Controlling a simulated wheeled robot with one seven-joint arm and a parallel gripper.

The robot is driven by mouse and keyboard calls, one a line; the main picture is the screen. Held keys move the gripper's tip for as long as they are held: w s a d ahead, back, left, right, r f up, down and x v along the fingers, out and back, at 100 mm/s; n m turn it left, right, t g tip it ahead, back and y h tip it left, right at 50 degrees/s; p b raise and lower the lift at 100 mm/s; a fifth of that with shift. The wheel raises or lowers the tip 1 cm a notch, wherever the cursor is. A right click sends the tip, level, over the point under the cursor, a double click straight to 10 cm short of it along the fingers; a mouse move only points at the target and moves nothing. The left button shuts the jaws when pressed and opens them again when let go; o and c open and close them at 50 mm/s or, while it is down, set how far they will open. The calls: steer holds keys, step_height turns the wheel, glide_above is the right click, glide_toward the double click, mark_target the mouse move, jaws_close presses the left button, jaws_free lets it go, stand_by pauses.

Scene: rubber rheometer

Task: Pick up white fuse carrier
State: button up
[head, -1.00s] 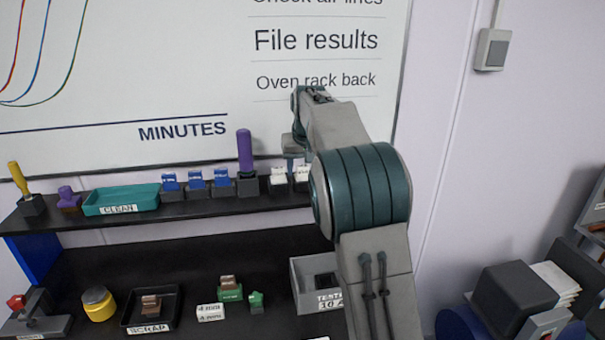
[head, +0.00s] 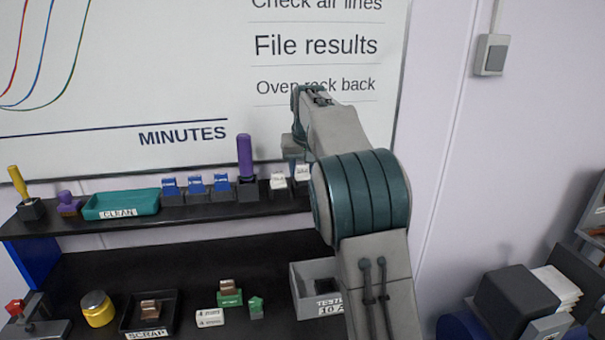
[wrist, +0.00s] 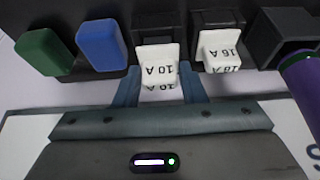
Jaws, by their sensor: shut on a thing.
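The white fuse carrier marked 10 A (wrist: 158,68) is between the two fingers of my gripper (wrist: 160,76) in the wrist view. The gripper is shut on it. The carrier is at a dark holder, and I cannot tell whether it is still fully seated. The fingertips are hard to make out there.
Blue (wrist: 101,45) and green (wrist: 44,52) carriers stand left of the fingers in the wrist view. A purple handle (head: 245,157) rises near the white carriers. Several blue carriers and a teal tray (head: 120,205) share the upper shelf. A grey tester bin (head: 311,286) is below.

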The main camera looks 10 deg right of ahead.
step_height(320, 180, up, 2)
steer(key=shift+r, duration=0.2)
steer(key=s+d+r+b, duration=0.3)
steer(key=s+d+r, duration=0.4)
steer(key=s, duration=0.2)
steer(key=s+a+f, duration=0.1)
steer(key=s+f, duration=0.2)
steer(key=f, duration=0.4)
steer(key=s+a+f+b, duration=0.1)
steer(key=s+a+f, duration=0.1)
steer(key=f, duration=0.6)
steer(key=s+a+f, duration=0.1)
steer(key=s+f, duration=0.4)
steer(key=f, duration=0.3)
steer(key=shift+a+f, duration=0.2)
steer(key=shift+a, duration=0.05)
steer(key=shift+b, duration=0.45)
steer(key=shift+f+b, duration=1.85)
steer(key=shift+f, duration=0.25)
steer(key=shift+f+b, duration=0.2)
steer(key=shift+b, duration=0.2)
